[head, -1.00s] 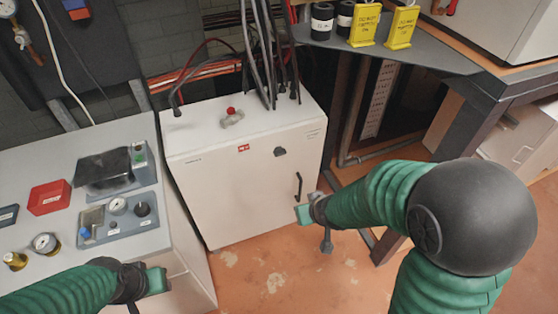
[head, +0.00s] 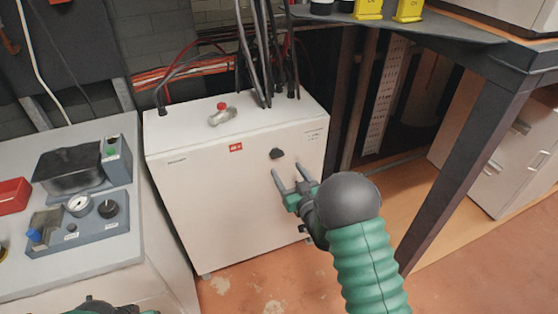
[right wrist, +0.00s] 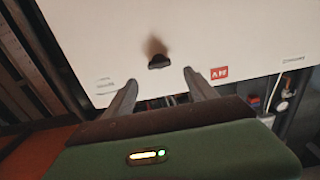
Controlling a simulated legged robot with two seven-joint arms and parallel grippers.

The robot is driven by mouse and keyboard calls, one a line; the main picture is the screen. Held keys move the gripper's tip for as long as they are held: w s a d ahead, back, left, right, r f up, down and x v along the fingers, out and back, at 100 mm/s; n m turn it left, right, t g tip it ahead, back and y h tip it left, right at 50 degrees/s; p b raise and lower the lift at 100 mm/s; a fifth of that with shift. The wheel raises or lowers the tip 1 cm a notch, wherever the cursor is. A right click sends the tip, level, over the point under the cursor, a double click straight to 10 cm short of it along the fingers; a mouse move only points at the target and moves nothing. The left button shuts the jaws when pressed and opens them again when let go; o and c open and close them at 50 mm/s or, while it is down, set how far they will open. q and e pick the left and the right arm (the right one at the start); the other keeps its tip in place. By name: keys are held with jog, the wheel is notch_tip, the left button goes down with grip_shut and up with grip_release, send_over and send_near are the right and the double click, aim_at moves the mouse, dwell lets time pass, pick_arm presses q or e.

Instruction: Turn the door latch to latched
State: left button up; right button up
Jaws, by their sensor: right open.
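A white cabinet (head: 215,205) stands on the floor with its door facing me. The door latch, a small dark knob (head: 277,153), sits on the upper right of the door and also shows in the right wrist view (right wrist: 159,62). My right gripper (head: 288,170) is open and empty, just below the latch in the head view. In the right wrist view the latch lies a little beyond and between the two fingertips (right wrist: 160,79), with no contact visible. My left gripper (head: 95,305) barely shows at the bottom edge; its fingers are cut off.
A red-handled valve (head: 222,115) and several dark hoses stand on the cabinet top. A grey bench with a gauge panel (head: 85,220) is at the left. A dark table leg (head: 465,165) stands right of the cabinet. The floor in front is clear.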

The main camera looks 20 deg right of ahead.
aim_at(279, 156)
jog(key=w, duration=0.5)
jog(key=w+b, duration=0.1)
jog(key=w, duration=0.1)
jog(key=shift+w+a, duration=0.25)
jog(key=shift+w, duration=0.15)
jog(key=c, duration=1.4)
